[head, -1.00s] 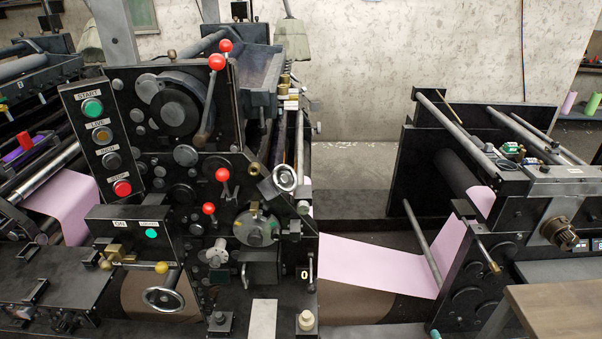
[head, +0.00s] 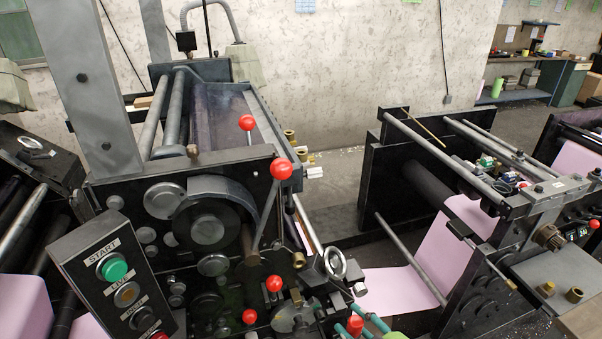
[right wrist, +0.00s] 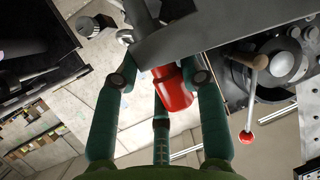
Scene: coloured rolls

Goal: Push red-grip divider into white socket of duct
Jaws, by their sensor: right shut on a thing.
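My right gripper (head: 360,326), with teal fingers, is at the bottom edge of the head view, right of the handwheel. It is shut on the red grip of the divider (right wrist: 175,92); the red grip also shows in the head view (head: 354,325). In the right wrist view, a dark grey plate joined to the grip extends across the top. The long grey trough on top of the press, seemingly the duct (head: 228,118), is well above and left of the gripper. A small white block, possibly the white socket (head: 315,172), sits at its right side. My left gripper is out of view.
The black press with red-knobbed levers (head: 281,169) and a handwheel (head: 335,263) stands left of the gripper. A control box (head: 115,280) is at lower left. A roller stand with pink web (head: 440,250) is at right. Open space lies behind, before the wall.

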